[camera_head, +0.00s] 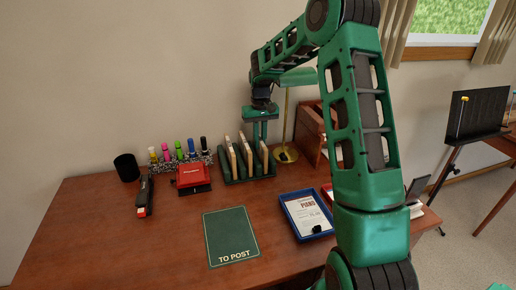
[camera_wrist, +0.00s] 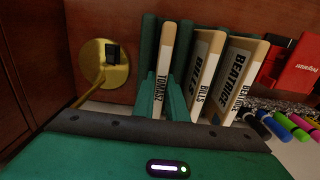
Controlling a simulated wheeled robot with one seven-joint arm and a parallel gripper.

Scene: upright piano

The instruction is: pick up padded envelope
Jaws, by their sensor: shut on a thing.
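Several padded envelopes with pale edges stand upright in a dark green slotted rack (camera_head: 236,180) on the desk. My gripper (camera_head: 263,137) points down from above at the rack's right end. In the wrist view its green fingers (camera_wrist: 161,92) are on either side of the envelope labelled TOMASZ (camera_wrist: 165,50) and are shut on it. Envelopes labelled BILLS (camera_wrist: 207,75) and BEATRICE (camera_wrist: 238,80) stand to its right in that view. The envelope's lower end is hidden, so I cannot tell whether it touches the rack floor.
A green TO POST mat (camera_head: 230,235) lies bare at the desk's front. A blue tray (camera_head: 290,222) with a paper sits right of it. A brass lamp (camera_head: 286,118) stands close right of the rack.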

